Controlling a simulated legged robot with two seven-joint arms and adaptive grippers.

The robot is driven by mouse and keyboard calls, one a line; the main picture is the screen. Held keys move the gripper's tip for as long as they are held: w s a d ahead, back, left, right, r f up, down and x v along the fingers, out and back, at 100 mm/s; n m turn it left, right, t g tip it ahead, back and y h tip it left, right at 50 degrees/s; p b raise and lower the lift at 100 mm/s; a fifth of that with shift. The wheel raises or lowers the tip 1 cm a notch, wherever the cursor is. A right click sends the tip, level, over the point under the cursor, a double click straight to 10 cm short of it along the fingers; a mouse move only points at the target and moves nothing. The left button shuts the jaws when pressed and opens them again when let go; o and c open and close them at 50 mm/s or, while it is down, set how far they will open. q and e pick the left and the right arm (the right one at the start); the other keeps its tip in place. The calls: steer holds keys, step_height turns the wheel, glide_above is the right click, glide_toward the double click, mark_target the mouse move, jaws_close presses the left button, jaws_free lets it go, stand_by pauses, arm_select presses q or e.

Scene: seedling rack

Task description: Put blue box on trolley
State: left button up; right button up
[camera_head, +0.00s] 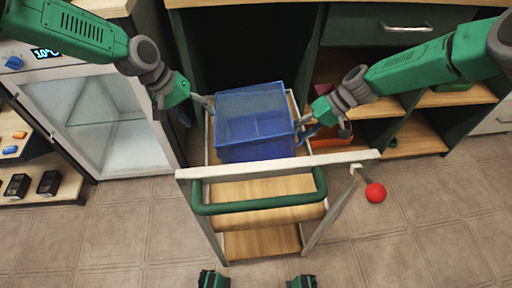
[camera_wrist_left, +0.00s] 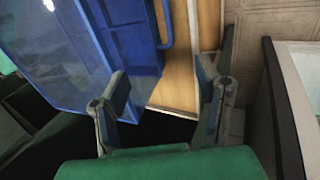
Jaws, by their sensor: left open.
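The blue box (camera_head: 254,122) is a see-through bin with handles on its sides. It rests on the wooden top of the trolley (camera_head: 262,190), level as far as I can see. My left gripper (camera_head: 202,103) is at the box's left side, open and empty. In the left wrist view, its parted fingers (camera_wrist_left: 166,88) stand beside the blue box (camera_wrist_left: 90,50), with a box handle beyond them. My right gripper (camera_head: 308,124) is at the box's right side, close to that handle; whether its fingers are closed on it is unclear.
A glass-fronted cabinet (camera_head: 105,120) stands left of the trolley. A green counter with a drawer (camera_head: 400,28) and wooden shelves (camera_head: 415,140) is behind and right. The tiled floor in front is clear.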

steer(key=shift+d, duration=0.55)
steer(key=o, duration=0.9)
steer(key=shift+a, duration=0.45)
steer(key=shift+o, duration=0.2)
steer(key=shift+a, duration=0.2)
steer(key=shift+d, duration=0.4)
steer(key=shift+d+r, duration=0.1)
steer(key=shift+r, duration=0.3)
arm_select(q)
step_height(320, 180, up, 10)
steer(key=p, duration=0.9)
steer(key=shift+f, duration=0.2)
arm_select(e)
steer(key=s+r, duration=0.3)
steer(key=r, duration=1.1)
steer(key=s+r, duration=0.3)
steer(key=r, duration=1.2)
steer(key=shift+s, duration=0.2)
steer(key=shift+a, duration=0.2)
